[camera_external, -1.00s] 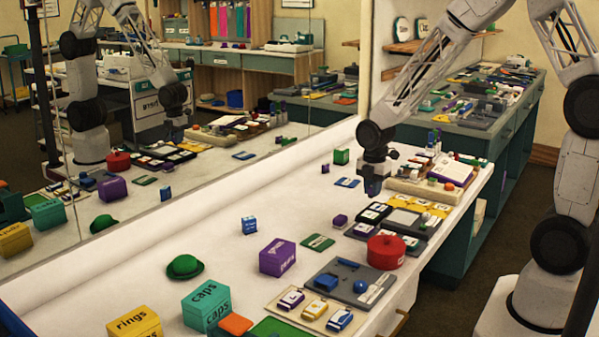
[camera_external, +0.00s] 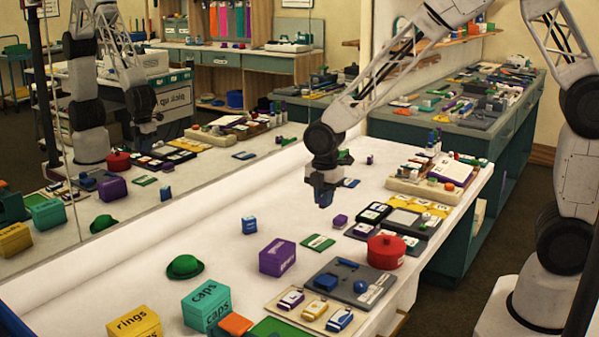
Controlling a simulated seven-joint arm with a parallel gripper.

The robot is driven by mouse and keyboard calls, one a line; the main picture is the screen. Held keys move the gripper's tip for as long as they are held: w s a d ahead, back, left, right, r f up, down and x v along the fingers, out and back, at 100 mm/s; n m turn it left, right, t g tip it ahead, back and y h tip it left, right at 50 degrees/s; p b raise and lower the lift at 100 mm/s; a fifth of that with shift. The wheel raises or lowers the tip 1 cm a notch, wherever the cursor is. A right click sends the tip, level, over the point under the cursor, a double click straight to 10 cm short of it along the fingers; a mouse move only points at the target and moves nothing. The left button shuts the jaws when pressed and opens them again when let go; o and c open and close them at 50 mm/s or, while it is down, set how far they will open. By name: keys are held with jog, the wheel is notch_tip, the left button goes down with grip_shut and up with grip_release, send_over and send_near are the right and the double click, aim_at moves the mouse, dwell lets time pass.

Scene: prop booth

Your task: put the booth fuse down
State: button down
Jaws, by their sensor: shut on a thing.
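My gripper (camera_external: 323,203) points down above the white table (camera_external: 225,222), in the middle of the external view. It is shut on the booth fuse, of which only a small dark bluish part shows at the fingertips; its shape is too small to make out. It appears to be held above the tabletop, left of a small purple block (camera_external: 340,220). The arm partly covers a green block (camera_external: 345,157) behind the gripper.
A black tray (camera_external: 375,214), red lidded pot (camera_external: 386,251), green card (camera_external: 318,242), purple box (camera_external: 277,257), small blue box (camera_external: 249,225) and green hat (camera_external: 185,267) stand nearby. A mirror (camera_external: 225,140) runs along the left.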

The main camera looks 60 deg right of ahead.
jog(key=shift+w+a+r, duration=0.1)
jog(key=shift+a+r, duration=0.05)
jog(key=shift+a, duration=0.5)
jog(key=shift+a+r, duration=0.1)
jog(key=shift+a, duration=0.55)
send_over(317, 242)
jog(key=shift+d+f, duration=0.1)
jog(key=shift+f, duration=3.05)
jog(key=shift+f, duration=1.9)
jog(key=c, duration=1.1)
grip_release()
jog(key=shift+f, duration=0.1)
